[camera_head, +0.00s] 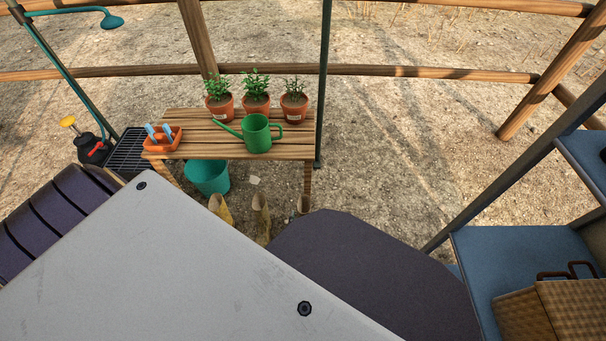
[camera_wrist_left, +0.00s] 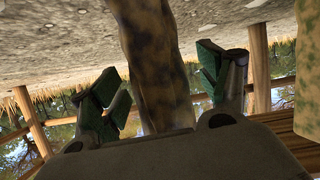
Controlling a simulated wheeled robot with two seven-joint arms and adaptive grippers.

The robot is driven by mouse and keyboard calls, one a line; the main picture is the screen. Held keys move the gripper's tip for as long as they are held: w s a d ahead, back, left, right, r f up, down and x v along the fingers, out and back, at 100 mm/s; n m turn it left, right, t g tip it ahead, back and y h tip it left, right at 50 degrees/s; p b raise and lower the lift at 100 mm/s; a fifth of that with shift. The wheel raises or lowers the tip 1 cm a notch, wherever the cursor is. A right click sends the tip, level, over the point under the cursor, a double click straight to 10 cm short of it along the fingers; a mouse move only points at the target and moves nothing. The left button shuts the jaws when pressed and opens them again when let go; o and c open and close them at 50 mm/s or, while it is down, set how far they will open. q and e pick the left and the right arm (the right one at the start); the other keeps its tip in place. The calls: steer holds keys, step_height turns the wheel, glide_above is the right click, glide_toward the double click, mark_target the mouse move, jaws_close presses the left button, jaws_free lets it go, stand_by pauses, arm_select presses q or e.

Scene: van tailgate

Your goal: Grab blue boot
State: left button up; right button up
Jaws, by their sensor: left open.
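I see no clearly blue boot in either view. In the head view, a yellow boot (camera_head: 220,208) and a tan boot (camera_head: 261,214) stand on the ground below the front of the wooden table (camera_head: 200,148). A third, mostly hidden boot-like thing (camera_head: 303,206) is to their right. In the left wrist view, which looks upside down, my left gripper (camera_wrist_left: 162,68) is open. A brown mottled upright shape (camera_wrist_left: 160,55), which looks like a muddy boot, shows between its fingers; I cannot tell whether they touch it. My right gripper is in neither view.
On the table are potted plants (camera_head: 255,102), a green watering can (camera_head: 257,135) and an orange tool caddy (camera_head: 163,140). A teal bucket (camera_head: 207,177) is under it. A dark post (camera_head: 323,90) stands at its right. A wicker basket (camera_head: 560,305) is at the right. Another mottled shape (camera_wrist_left: 308,70) is close by.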

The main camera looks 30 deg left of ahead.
arm_select(q)
jaws_close()
stand_by(0.4)
steer(key=shift+r, duration=0.15)
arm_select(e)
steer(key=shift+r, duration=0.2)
